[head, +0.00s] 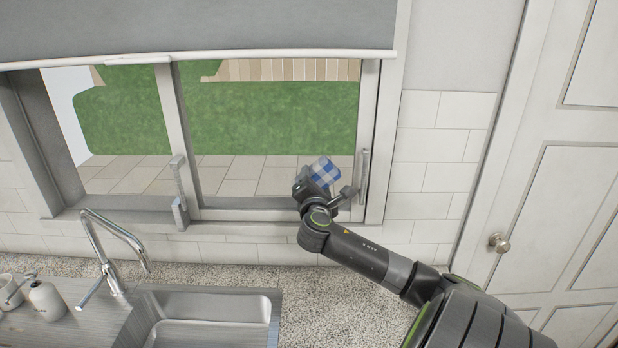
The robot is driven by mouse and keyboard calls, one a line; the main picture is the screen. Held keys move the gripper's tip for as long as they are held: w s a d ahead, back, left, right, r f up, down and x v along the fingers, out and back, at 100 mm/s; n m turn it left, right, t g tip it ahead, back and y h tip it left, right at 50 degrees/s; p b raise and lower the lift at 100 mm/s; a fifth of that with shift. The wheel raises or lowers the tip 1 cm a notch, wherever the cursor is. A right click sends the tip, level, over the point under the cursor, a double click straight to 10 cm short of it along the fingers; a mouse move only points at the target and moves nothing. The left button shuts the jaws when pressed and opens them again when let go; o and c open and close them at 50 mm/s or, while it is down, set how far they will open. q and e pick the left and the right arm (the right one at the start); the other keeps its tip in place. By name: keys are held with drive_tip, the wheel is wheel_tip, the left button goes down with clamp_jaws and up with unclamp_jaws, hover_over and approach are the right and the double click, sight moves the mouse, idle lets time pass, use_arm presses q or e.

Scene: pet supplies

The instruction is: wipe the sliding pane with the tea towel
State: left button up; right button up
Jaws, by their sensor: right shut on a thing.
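The sliding pane (265,125) is the right-hand glass panel of the window behind the sink, with a grey frame and a handle on each side. The tea towel (321,171) is blue and white checked and bunched up in front of the lower right part of the pane. My right gripper (315,184) is shut on the tea towel and holds it at the glass. Whether the towel touches the glass I cannot tell. The fingertips are partly hidden by the towel and my wrist. My left gripper is not in view.
A curved metal tap (118,236) rises by the sink (215,308) below the window. A vertical handle (364,176) is just right of the towel. A white door (545,215) is at the right.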

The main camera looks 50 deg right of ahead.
sight(270, 176)
drive_tip(key=shift+w+a+b, duration=0.15)
drive_tip(key=shift+w+a, duration=1.15)
drive_tip(key=shift+w, duration=0.3)
drive_tip(key=shift+w+a+b, duration=0.15)
drive_tip(key=shift+w+a, duration=1.1)
drive_tip(key=shift+w, duration=0.3)
drive_tip(key=shift+w+a+b, duration=0.15)
drive_tip(key=shift+w+a, duration=1.15)
drive_tip(key=shift+w, duration=0.3)
drive_tip(key=shift+s, duration=0.1)
drive_tip(key=shift+s+a+p, duration=0.4)
drive_tip(key=shift+a+p, duration=0.05)
drive_tip(key=shift+a, duration=0.1)
drive_tip(key=shift+v, duration=2.3)
drive_tip(key=shift+s+f, duration=0.1)
drive_tip(key=shift+v, duration=1.45)
